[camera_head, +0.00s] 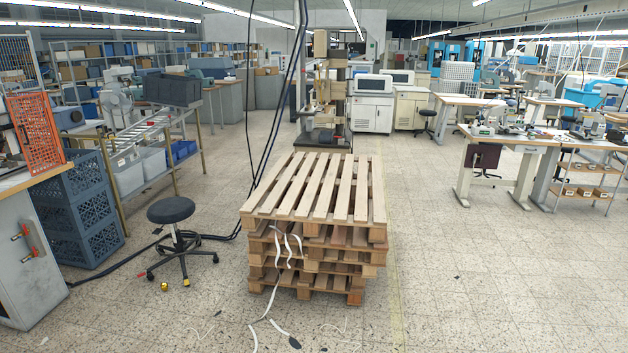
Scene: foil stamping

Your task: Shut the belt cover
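No part is plainly recognisable as the belt cover. An orange perforated panel (37,132) stands upright and slightly tilted at the left edge, above a grey cabinet (28,265). I cannot tell whether this panel is the cover, or whether it is open or shut. A tall machine (328,90) stands at the back centre, too far off to make out a cover on it. Neither of my grippers is in view.
A stack of wooden pallets (318,205) blocks the middle of the floor. A black stool (172,213), blue crates (75,215) and a roller conveyor (150,130) stand on the left. Cables and strips lie near the pallets. The floor (480,270) at right front is mostly clear.

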